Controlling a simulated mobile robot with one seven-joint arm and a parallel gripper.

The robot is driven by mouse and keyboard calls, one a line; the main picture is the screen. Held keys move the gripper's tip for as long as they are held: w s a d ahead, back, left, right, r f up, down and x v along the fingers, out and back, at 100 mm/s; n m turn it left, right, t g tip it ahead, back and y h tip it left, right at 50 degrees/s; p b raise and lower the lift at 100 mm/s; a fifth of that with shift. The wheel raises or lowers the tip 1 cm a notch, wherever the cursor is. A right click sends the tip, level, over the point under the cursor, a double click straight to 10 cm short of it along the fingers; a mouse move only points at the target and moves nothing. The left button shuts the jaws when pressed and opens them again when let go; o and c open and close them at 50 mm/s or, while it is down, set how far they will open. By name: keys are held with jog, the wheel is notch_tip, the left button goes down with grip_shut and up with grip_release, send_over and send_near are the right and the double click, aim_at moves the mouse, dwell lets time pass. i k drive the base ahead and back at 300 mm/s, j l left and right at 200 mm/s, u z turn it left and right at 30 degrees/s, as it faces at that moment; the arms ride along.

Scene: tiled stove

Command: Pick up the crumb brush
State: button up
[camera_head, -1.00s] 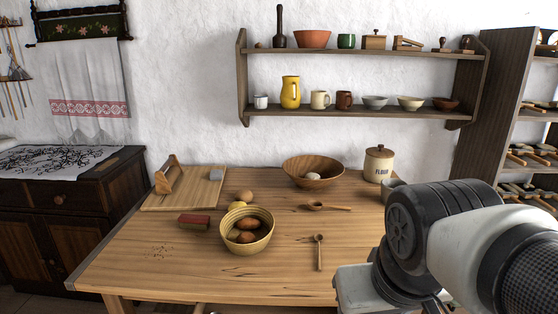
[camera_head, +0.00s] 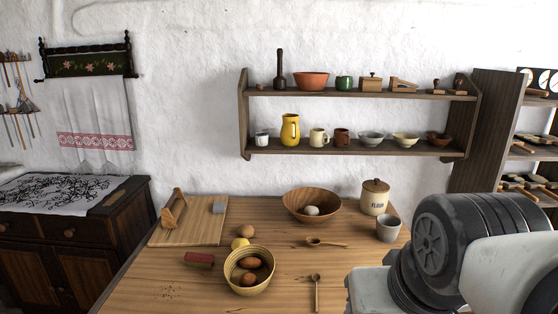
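The crumb brush (camera_head: 199,260) seems to be the small block with a red back and a paler, greenish lower part. It lies on the wooden table (camera_head: 135,292), left of the yellowish bowl and in front of the cutting board. Dark crumbs (camera_head: 170,292) are scattered on the table in front of it. My arm comes in at the lower right, well away from the brush. My gripper's fingers are not visible.
A bowl (camera_head: 236,280) with brown eggs or rolls stands just right of the brush. A board (camera_head: 185,232) with a wooden tool lies behind it. Spoons (camera_head: 317,290), a large bowl (camera_head: 296,206), a flour jar (camera_head: 375,198) and a cup (camera_head: 389,230) stand farther right.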

aim_at(200, 260)
jog(key=j+u, duration=0.3)
jog(key=u, duration=0.2)
jog(key=l+u, duration=0.25)
jog(key=k+l, duration=0.05)
